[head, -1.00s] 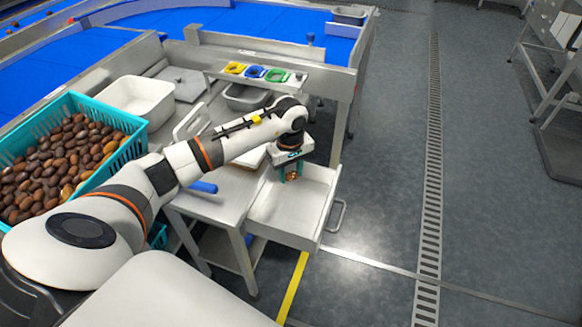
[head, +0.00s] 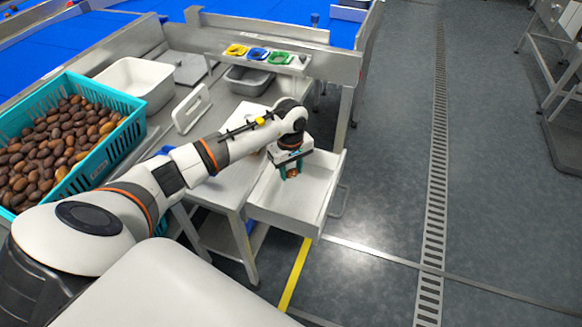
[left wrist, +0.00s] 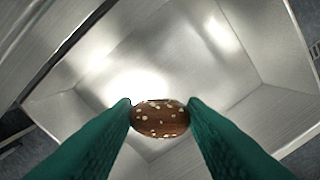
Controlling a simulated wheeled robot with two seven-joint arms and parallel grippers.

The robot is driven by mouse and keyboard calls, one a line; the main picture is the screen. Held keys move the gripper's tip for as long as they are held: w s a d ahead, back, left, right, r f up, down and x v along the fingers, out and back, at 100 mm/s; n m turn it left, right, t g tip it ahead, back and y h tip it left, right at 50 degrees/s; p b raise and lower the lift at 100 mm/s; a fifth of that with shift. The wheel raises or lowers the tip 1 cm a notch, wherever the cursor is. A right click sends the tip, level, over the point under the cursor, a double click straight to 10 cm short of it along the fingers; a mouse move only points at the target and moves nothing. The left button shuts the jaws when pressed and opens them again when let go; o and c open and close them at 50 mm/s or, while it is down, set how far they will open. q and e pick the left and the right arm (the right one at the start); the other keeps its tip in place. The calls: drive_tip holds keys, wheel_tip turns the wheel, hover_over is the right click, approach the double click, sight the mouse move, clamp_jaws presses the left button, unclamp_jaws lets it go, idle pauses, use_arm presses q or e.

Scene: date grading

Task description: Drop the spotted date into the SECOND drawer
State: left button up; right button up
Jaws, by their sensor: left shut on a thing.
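The spotted date (left wrist: 160,119) is brown with pale specks. My left gripper (left wrist: 160,122) has its green fingers shut on it, one on each side. In the head view my left gripper (head: 291,172) points down over the open metal drawer (head: 316,220), and the date shows only as a small brown patch between the fingers. In the left wrist view the inside of the drawer (left wrist: 165,50) lies below the date, and the part in view looks empty. My right gripper is not in view.
A teal crate (head: 118,150) full of dates stands at the left. A white bin (head: 137,84), a grey tray (head: 249,80) and yellow, blue and green rings (head: 257,54) are at the back of the bench.

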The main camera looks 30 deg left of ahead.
sight(290, 170)
use_arm(q)
drive_tip(key=o, duration=0.7)
drive_tip(key=shift+o, duration=0.2)
wheel_tip(290, 170, up, 12)
drive_tip(key=shift+s, duration=0.1)
idle(0.4)
